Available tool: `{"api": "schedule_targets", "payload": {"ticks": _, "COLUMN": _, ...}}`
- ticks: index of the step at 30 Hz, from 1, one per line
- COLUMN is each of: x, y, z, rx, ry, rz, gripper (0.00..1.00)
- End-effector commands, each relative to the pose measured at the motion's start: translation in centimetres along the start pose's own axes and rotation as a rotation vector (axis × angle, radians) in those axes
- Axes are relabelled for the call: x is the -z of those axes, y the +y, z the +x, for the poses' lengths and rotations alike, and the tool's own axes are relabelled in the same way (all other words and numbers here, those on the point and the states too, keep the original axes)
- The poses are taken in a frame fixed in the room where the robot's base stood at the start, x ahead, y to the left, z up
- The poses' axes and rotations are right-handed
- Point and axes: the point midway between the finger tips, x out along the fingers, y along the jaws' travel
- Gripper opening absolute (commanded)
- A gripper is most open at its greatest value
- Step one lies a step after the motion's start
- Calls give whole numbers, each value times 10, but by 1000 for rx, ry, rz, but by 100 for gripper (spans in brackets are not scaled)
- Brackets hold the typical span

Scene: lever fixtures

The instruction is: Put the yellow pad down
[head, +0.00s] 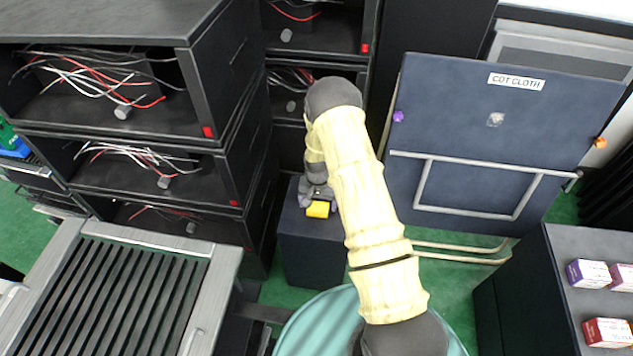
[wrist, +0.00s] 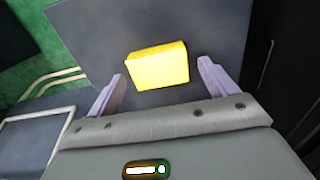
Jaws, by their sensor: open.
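The yellow pad (head: 318,209) is a small block on top of a dark box-shaped stand (head: 305,250) in the head view. In the wrist view the pad (wrist: 157,66) lies between and slightly beyond the two pale purple fingers. My gripper (wrist: 163,82) is open, with a gap between each finger and the pad. In the head view my gripper (head: 317,196) is small and partly hidden by my arm, right at the pad. The grey stand top (wrist: 205,35) shows around the pad in the wrist view.
Black open cabinets with wires (head: 110,95) stand to the left and behind. A dark panel labelled "CDT CLOTH" (head: 485,120) with a metal frame is at right. A slatted metal table (head: 120,300) is front left. Small boxes (head: 590,273) sit on a dark surface at far right.

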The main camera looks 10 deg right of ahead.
Motion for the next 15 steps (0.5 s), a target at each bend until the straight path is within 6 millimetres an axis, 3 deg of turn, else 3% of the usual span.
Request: {"api": "schedule_targets", "payload": {"ticks": 15, "x": -2, "y": -5, "z": -104, "rx": 0, "ry": 2, "rz": -1, "gripper": 85}}
